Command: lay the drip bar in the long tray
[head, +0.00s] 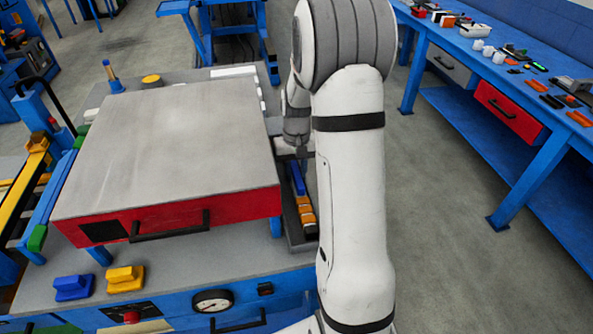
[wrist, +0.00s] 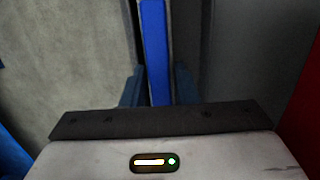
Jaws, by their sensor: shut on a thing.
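The blue drip bar (wrist: 154,45) stands out between the fingers of my gripper (wrist: 157,88) in the wrist view. My gripper is shut on it. In the head view the blue bar (head: 298,178) shows just below the wrist, over or in the far part of the dark long tray (head: 296,236). I cannot tell whether it touches the tray floor. Orange and yellow blocks lie in the tray's near part. My arm hides the tray's right side and much of the gripper.
A large grey-topped red press (head: 165,150) with a black handle stands just left of the tray. Blue and yellow handled pieces (head: 125,279) sit at the bench's front. A blue workbench (head: 545,120) with small parts is at the right, across open floor.

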